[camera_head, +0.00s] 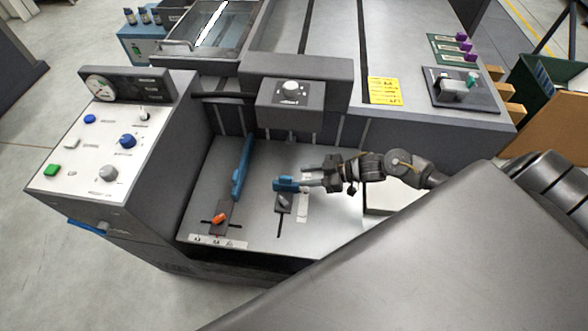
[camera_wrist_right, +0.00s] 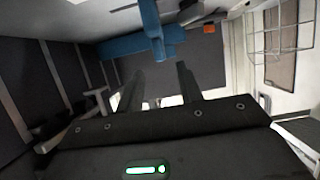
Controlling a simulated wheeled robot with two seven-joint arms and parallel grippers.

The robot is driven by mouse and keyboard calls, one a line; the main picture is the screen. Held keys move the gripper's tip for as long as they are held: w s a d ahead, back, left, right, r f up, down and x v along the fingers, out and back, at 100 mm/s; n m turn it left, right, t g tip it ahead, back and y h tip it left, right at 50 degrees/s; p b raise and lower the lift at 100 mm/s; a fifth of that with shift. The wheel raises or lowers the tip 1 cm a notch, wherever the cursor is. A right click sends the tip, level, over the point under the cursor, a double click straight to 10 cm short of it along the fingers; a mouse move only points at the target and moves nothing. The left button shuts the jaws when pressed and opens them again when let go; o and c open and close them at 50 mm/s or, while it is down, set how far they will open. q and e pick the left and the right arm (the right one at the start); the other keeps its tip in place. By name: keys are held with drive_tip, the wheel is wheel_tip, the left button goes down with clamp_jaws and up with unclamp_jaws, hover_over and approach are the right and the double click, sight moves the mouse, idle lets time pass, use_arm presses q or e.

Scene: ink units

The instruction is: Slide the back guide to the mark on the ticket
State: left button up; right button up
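A small blue guide (camera_head: 287,184), which I take to be the back guide, sits on the grey bed over a slot, with a dark block and a grey lever below it. A pale scale strip (camera_head: 303,208) lies just right of it. My right gripper (camera_head: 306,178) is beside its right end, fingers apart. In the right wrist view the blue guide (camera_wrist_right: 150,38) is ahead of the open fingers (camera_wrist_right: 160,78); I cannot tell whether they touch it. The yellow ticket (camera_head: 385,91) lies on the machine top; its writing is too small to read. My left gripper is out of view.
A long blue guide (camera_head: 242,165) stands left on the bed, with an orange knob (camera_head: 219,218) at its near end. A grey head unit (camera_head: 290,103) overhangs the bed's back. A control panel (camera_head: 100,150) is at left. The bed between the guides is clear.

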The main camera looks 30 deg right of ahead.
drive_tip(key=shift+v, duration=1.5)
drive_tip(key=shift+f, duration=0.1)
